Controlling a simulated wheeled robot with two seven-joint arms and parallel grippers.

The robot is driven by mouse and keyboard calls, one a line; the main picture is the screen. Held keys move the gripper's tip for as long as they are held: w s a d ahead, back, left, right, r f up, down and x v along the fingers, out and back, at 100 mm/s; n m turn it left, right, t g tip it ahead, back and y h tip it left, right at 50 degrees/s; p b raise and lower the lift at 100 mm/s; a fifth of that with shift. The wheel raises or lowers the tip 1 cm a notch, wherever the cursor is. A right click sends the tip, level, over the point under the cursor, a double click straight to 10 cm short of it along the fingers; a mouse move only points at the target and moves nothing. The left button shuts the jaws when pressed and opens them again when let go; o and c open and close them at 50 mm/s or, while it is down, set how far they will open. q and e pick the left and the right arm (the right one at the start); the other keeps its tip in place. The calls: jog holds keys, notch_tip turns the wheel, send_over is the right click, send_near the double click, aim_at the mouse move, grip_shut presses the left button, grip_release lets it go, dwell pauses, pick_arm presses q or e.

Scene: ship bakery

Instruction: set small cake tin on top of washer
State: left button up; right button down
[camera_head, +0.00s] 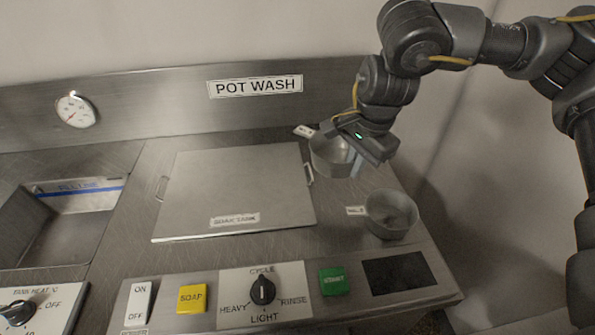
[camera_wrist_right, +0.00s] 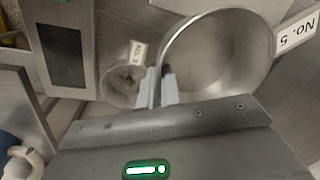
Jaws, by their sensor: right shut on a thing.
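My right gripper (camera_head: 356,166) points down at the back right of the steel pot-wash unit. It is shut on the near wall of a round metal tin (camera_head: 326,155), whose tag reads No. 5 in the right wrist view (camera_wrist_right: 225,50). The gripper hides part of this tin. A second round tin (camera_head: 391,214) with a small tag stands nearer the front right; it also shows in the right wrist view (camera_wrist_right: 120,88). The washer (camera_head: 140,220) is the steel unit marked POT WASH. I cannot tell whether the held tin touches its top. My left gripper is not in view.
A flat square lid (camera_head: 235,185) marked SOAK TANK covers the middle. An open sink (camera_head: 65,225) lies at the left. The front panel has switches, a knob (camera_head: 262,290) and a dark display (camera_head: 399,273). A wall with a gauge (camera_head: 76,109) stands behind.

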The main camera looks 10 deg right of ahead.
jog(key=shift+w+f, duration=0.1)
jog(key=shift+w, duration=0.15)
jog(key=shift+w+d+f+p, duration=0.3)
jog(key=shift+w+d+f, duration=0.15)
jog(key=shift+w, duration=0.25)
jog(key=w+d+f+p, duration=0.2)
jog(key=w+d+f, duration=0.1)
jog(key=d, duration=0.3)
send_over(371, 184)
jog(key=f, duration=0.5)
jog(key=shift+s+f, duration=0.3)
jog(key=shift+s, duration=0.05)
jog(key=shift+d+f, duration=0.2)
jog(key=shift+f, duration=0.1)
jog(key=shift+w+f, duration=0.15)
jog(key=shift+f, duration=1.4)
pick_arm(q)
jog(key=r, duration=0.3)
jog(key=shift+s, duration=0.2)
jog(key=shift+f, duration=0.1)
